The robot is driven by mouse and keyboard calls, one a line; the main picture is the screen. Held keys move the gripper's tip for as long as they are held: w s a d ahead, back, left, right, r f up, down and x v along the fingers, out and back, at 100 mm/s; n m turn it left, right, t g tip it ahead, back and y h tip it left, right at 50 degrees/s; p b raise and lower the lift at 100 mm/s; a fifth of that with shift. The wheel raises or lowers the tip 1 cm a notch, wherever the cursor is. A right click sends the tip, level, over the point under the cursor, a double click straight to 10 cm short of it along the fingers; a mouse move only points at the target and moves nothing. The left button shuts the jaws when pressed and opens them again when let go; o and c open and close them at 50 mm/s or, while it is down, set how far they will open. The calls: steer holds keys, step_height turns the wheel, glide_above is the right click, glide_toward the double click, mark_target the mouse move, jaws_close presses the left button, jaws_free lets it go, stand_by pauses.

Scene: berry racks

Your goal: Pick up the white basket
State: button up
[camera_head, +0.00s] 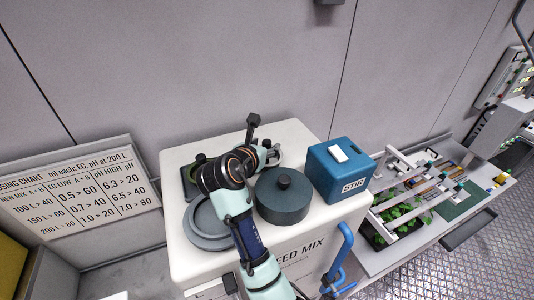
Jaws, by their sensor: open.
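I cannot make out a white basket in this view. My arm reaches up from the bottom over the white FEED MIX cabinet (310,220). My gripper (268,154) is at the end of the arm, above the back part of the cabinet top. It is small and partly hidden by my own wrist, and I see nothing held in it. Its jaws are open.
On the cabinet stand a dark lidded pot (283,201), a blue STIR box (340,171) and a grey round dish (207,226). A dosing chart (75,192) is left. At right, a bench holds a white-framed rack (388,160) with green plants (402,217).

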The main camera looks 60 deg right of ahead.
steer(key=shift+x, duration=1.15)
steer(key=shift+r, duration=0.1)
jaws_close()
